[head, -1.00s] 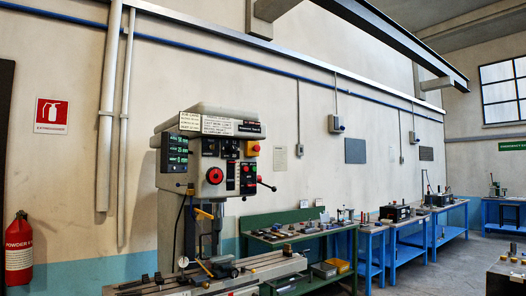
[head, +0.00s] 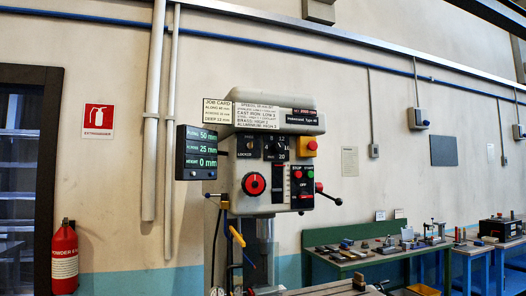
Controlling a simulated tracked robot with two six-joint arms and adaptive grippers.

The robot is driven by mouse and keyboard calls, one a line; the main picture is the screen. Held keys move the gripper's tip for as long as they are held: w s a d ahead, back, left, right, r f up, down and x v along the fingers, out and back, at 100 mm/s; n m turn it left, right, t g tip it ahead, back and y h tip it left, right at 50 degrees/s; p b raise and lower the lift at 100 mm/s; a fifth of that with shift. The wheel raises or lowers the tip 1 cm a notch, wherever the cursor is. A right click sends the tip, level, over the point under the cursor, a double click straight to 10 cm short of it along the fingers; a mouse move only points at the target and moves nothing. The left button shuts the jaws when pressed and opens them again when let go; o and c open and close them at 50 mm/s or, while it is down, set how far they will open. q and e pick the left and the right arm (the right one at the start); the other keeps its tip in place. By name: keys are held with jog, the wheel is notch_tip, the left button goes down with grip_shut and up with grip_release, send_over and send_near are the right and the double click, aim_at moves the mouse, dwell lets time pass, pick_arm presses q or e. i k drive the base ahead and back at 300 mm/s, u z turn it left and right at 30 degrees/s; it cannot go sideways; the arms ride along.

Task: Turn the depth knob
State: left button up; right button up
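The milling machine head (head: 270,135) stands mid-view against the wall. A large round red-and-black knob (head: 254,184) is on its front. I cannot read a label marking it as the depth knob. A black switch panel (head: 277,148) with smaller dials sits above it. A green-lettered readout (head: 196,152) at the left seems to show 50 mm, 25 mm and height 0 mm. A job card (head: 217,111) above it seems to say deep 12 mm. A lever with a dark ball end (head: 337,201) sticks out to the right. Neither of my grippers shows.
A yellow box with a red button (head: 308,147) and a start-stop panel (head: 302,187) are on the head's right. A green bench (head: 375,255) with tools stands to the right. A red extinguisher (head: 64,258) hangs by a dark door frame (head: 50,150) at left.

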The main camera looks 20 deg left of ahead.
aim_at(278, 147)
jog(key=u, duration=0.4)
jog(key=i, duration=0.95)
jog(key=u, duration=0.65)
jog(key=k, duration=0.8)
jog(key=u, duration=0.25)
jog(key=i, duration=0.8)
jog(key=z, duration=0.1)
